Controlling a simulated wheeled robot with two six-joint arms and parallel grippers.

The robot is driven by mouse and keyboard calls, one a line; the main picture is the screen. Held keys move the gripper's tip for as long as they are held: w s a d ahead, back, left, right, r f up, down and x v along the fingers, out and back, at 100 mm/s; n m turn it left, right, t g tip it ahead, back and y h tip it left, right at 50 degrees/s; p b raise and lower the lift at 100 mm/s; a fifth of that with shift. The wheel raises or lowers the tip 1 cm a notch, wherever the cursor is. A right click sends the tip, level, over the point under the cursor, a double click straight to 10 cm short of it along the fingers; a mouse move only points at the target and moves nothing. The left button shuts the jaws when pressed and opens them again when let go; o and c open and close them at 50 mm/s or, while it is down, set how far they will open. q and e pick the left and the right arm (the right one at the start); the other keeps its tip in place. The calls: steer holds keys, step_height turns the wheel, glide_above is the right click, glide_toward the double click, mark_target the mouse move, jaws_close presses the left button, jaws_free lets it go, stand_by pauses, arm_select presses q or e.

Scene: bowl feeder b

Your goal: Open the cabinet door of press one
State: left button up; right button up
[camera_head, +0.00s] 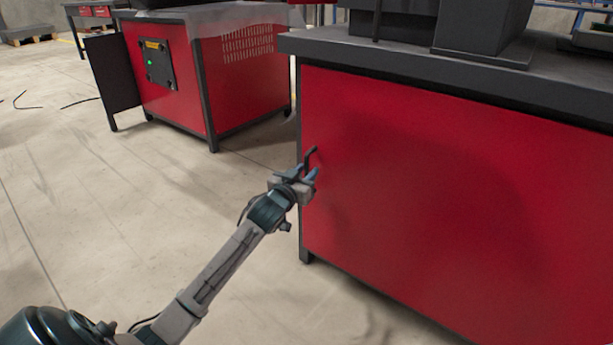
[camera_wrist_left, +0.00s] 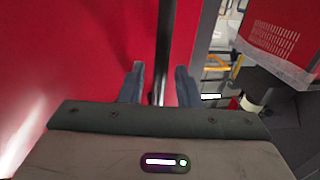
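The cabinet door (camera_head: 420,190) is a large red panel under a dark worktop, and it looks shut. Its dark handle (camera_head: 310,157) is near the panel's left edge. My left gripper (camera_head: 308,172) is at the handle, with its fingers apart. In the left wrist view the two fingers (camera_wrist_left: 160,86) stand on either side of a dark upright bar, which looks like the handle (camera_wrist_left: 164,40). Red panel (camera_wrist_left: 80,45) fills the left of that view. Whether the fingers touch the bar, I cannot tell. My right gripper is not in view.
A dark worktop (camera_head: 400,62) with machinery (camera_head: 485,25) tops the cabinet. Another red cabinet (camera_head: 245,75) stands behind to the left, with a dark open panel (camera_head: 112,80) at its side. The concrete floor (camera_head: 110,200) left of the near cabinet is clear.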

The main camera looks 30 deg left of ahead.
arm_select(q)
steer(key=shift+w, duration=0.45)
jaws_close()
